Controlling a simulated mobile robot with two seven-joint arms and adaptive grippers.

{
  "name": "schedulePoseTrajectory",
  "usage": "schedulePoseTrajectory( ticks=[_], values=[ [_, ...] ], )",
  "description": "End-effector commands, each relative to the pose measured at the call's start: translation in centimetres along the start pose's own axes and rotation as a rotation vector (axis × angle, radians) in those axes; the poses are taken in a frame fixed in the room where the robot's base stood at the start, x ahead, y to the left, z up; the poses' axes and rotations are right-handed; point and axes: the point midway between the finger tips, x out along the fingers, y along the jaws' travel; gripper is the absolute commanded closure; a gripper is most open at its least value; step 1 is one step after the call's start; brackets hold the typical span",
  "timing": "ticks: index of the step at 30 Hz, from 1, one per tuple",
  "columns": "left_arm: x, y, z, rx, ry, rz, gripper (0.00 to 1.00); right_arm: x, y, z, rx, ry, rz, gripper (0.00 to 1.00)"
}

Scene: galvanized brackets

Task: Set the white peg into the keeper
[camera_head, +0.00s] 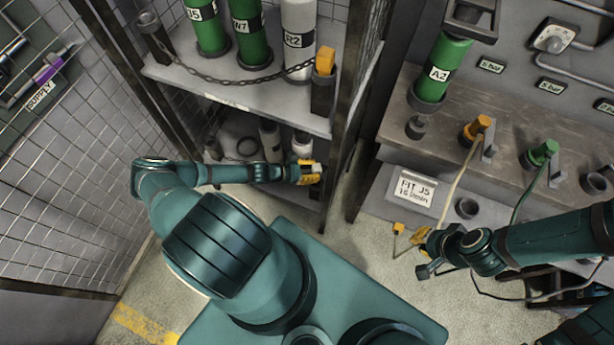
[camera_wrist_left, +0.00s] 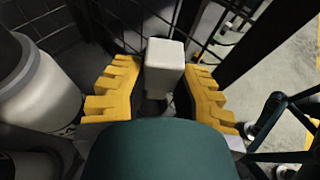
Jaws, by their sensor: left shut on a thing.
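My left gripper (camera_head: 310,172) is at the right front of the rack's lower shelf. In the left wrist view its yellow fingers (camera_wrist_left: 165,95) are shut on the white peg (camera_wrist_left: 165,58), whose square block end sticks out beyond them. In the head view only a small pale part of the peg (camera_head: 317,167) shows. A dark keeper socket (camera_head: 322,100) with an orange peg (camera_head: 325,60) in it stands at the upper shelf's right front.
Green and white cylinders stand behind a chain (camera_head: 220,80) on the upper shelf (camera_head: 240,105). White cylinders (camera_head: 301,143) stand on the lower shelf; a large one (camera_wrist_left: 40,85) is close left of my left gripper. A dark rack post (camera_head: 345,110) and a bench (camera_head: 400,130) are to the right.

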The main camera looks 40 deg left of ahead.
Motion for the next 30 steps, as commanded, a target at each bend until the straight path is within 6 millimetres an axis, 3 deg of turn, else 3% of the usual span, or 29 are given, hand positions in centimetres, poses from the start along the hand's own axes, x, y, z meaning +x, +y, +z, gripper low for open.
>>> schedulePoseTrajectory(
  ticks=[8,27,30],
  values=[
    [0.4,0.1,0.2,-0.004,-0.039,-0.004,1.0,0.6,0.2,0.1,-0.001,-0.001,0.0,1.0],
    [2.0,0.1,-3.9,-0.003,-0.038,-0.004,1.0,4.3,1.6,-0.3,-0.003,0.017,0.001,1.0],
    [1.8,0.1,-3.5,-0.003,-0.038,-0.004,1.0,3.9,1.5,-0.3,-0.003,0.017,0.001,1.0]
  ],
)
